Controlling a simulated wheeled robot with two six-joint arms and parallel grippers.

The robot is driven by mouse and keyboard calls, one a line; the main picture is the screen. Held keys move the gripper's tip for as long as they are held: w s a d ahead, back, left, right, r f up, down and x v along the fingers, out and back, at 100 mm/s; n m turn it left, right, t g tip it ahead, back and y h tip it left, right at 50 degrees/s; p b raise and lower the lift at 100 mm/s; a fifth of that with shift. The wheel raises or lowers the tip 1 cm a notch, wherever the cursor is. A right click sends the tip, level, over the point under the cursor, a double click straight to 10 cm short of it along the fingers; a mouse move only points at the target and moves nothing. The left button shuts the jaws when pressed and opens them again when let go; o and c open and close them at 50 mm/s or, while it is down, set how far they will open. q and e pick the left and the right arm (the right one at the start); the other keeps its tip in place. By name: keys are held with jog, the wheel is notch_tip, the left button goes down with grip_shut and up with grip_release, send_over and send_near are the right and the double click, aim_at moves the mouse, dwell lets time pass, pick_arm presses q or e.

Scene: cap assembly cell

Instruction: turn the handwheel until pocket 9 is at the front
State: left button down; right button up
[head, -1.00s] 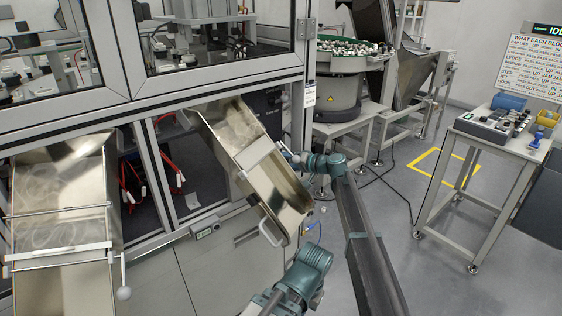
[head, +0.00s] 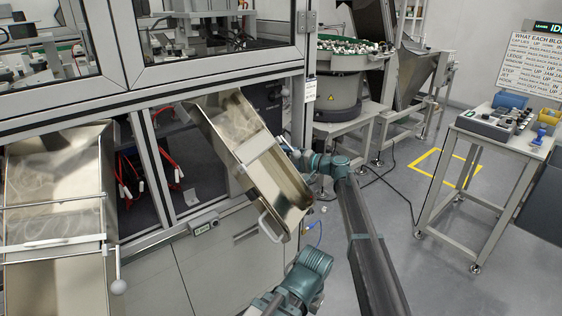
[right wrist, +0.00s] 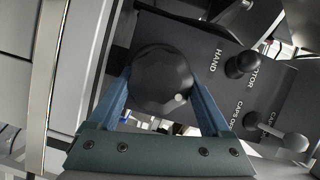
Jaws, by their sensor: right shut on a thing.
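In the right wrist view a dark round handwheel (right wrist: 162,75) sits in front of a dark panel. It has a small pale spot on its rim. My right gripper (right wrist: 165,100) has its two blue fingers on either side of the handwheel and is shut on it. In the head view my right arm reaches towards the cell behind the tilted metal chute (head: 262,165), and its gripper is hidden there. My left gripper is not in view. Pocket numbers cannot be read in these frames.
The dark panel (right wrist: 200,60) carries a HAND/MOTOR selector knob (right wrist: 241,64) and a grey-knobbed lever (right wrist: 293,141) close to the right finger. A second chute (head: 58,190) stands at the left. A control stand (head: 500,130) is at the right, with open floor between.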

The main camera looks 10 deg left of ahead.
jog(key=shift+f+m+y+b, duration=0.15)
jog(key=shift+m+y+b, duration=0.35)
jog(key=shift+m+b, duration=0.45)
jog(key=shift+m, duration=0.35)
jog(key=o, duration=1.2)
jog(key=shift+c, duration=0.2)
jog(key=v, duration=1.4)
